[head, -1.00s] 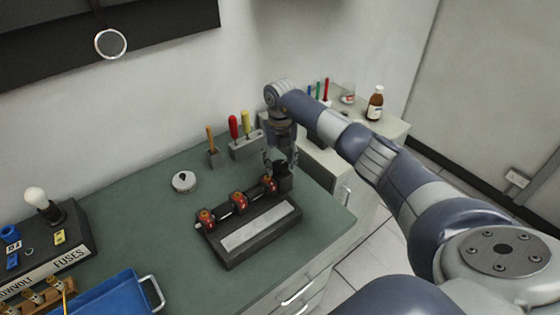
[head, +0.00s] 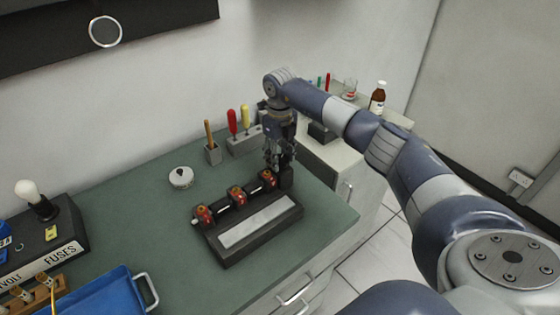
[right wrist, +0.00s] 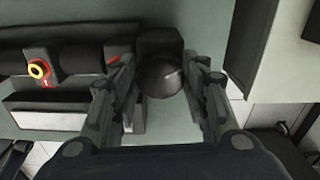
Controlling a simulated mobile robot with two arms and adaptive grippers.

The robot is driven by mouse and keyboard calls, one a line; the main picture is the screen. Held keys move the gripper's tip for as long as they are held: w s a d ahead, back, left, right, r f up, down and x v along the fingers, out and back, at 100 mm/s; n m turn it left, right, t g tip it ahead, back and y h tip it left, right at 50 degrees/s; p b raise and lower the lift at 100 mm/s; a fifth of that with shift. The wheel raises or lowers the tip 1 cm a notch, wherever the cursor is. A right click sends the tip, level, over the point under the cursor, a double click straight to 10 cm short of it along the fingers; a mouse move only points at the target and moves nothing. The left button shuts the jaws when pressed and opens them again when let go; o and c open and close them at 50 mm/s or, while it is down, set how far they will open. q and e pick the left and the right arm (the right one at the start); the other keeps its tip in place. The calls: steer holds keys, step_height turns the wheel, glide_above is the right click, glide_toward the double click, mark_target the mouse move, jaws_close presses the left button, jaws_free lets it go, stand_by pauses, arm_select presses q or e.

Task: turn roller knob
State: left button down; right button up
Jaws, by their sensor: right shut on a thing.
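The roller device (head: 255,226) is a dark base with a pale plate, a roller bar and several red-and-brass blocks, lying on the green bench top. The roller knob (right wrist: 161,76) is a round dark knob at the device's right end in the right wrist view. My right gripper (right wrist: 163,88) comes down from above with one finger on each side of the knob and is shut on it. In the head view the right gripper (head: 279,168) stands at the device's right end and hides most of the knob. My left gripper is not in view.
A tool rack (head: 243,143) with screwdrivers stands behind the device. A white round dish (head: 181,178) lies to its left. A blue tray (head: 108,296) and fuse box (head: 45,248) are at the left. A brown bottle (head: 378,98) stands at the back right.

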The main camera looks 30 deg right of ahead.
steer(key=n+b, duration=0.2)
steer(key=n, duration=0.1)
steer(key=shift+f+n, duration=0.1)
steer(key=shift+n, duration=0.2)
steer(key=n+b, duration=0.1)
steer(key=n, duration=0.1)
steer(key=shift+n+b, duration=0.3)
steer(key=shift+n, duration=0.1)
steer(key=n+b, duration=0.1)
steer(key=n, duration=0.4)
steer(key=shift+b, duration=0.3)
steer(key=shift+r+n, duration=0.2)
steer(key=shift+n, duration=0.1)
steer(key=o, duration=1)
steer(key=shift+o, duration=0.2)
